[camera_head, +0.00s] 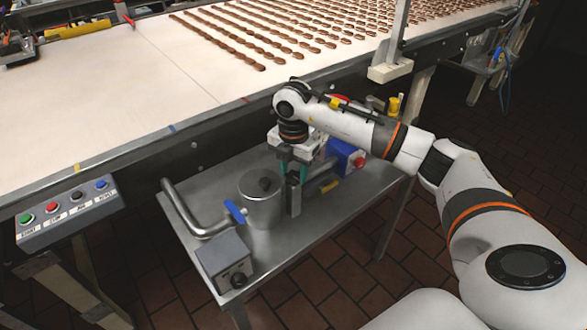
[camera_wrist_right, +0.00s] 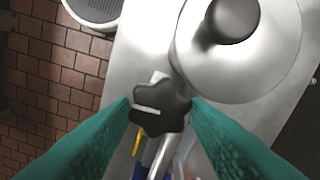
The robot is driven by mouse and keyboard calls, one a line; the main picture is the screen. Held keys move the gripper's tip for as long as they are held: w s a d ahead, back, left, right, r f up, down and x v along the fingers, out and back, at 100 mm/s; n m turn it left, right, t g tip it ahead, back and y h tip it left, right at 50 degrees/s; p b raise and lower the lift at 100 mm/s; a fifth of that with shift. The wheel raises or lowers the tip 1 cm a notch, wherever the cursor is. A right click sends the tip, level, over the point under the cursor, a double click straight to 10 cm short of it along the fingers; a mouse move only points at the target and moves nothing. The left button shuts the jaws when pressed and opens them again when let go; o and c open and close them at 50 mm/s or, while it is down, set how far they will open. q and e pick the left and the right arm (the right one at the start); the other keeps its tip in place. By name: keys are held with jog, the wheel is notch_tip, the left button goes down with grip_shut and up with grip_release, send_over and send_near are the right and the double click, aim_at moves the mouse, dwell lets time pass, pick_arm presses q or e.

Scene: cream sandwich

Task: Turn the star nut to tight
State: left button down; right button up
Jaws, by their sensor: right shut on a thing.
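The star nut (camera_wrist_right: 160,108) is a black lobed knob with a pale line mark, pointing left in the right wrist view. My right gripper (camera_wrist_right: 160,112) has its two teal fingers on either side of it, shut on it. In the head view my right gripper (camera_head: 291,168) points down over the steel side table, just right of the lidded steel pot (camera_head: 262,208). The star nut is mostly hidden there by the fingers. The pot's lid and black knob (camera_wrist_right: 232,20) show beside the nut in the wrist view. My left gripper is not in view.
The side table (camera_head: 315,218) also holds a grey control box (camera_head: 222,262), a curved pipe (camera_head: 190,218) and a blue box with a red knob (camera_head: 345,157). A blue lever (camera_head: 235,211) is by the pot. The conveyor (camera_head: 100,110) stands behind, with a button panel (camera_head: 68,212) at left.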

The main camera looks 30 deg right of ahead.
aim_at(294, 175)
jog(key=shift+w+r+m, duration=0.1)
jog(key=shift+m, duration=0.4)
jog(key=o, duration=1)
jog(key=shift+c, duration=0.2)
notch_tip(294, 175, up, 12)
jog(key=b, duration=0.1)
jog(key=shift+b, duration=0.35)
